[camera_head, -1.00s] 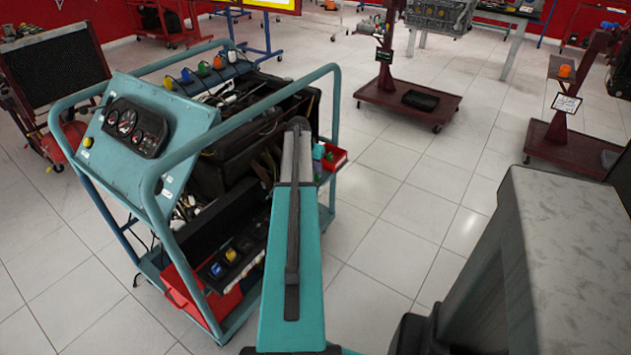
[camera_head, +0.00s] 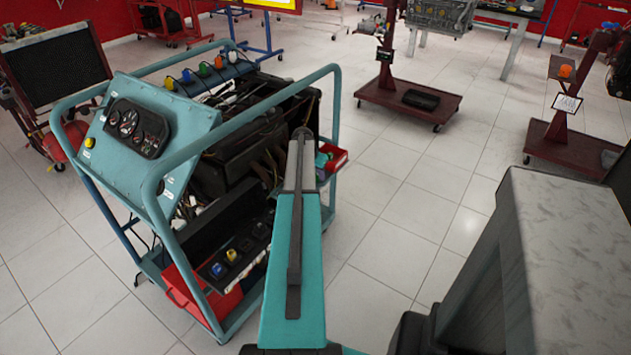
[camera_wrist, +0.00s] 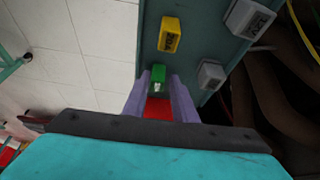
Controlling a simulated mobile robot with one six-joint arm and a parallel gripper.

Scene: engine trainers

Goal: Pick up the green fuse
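A small green fuse (camera_wrist: 158,74) shows in the wrist view at the lower edge of a grey-green panel (camera_wrist: 190,50). My gripper (camera_wrist: 160,80) has its two purple-grey fingers apart, one on each side of the green fuse near the tips. I cannot tell whether either finger touches it. A red surface (camera_wrist: 158,108) shows between the fingers.
A yellow fuse (camera_wrist: 169,34) and grey-white fuses (camera_wrist: 211,74) sit close by on the panel, with dark hoses (camera_wrist: 270,85) to the right. The teal tubular frame (camera_head: 335,110) of the engine trainer surrounds the work area. Open tiled floor (camera_head: 420,200) lies to the right.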

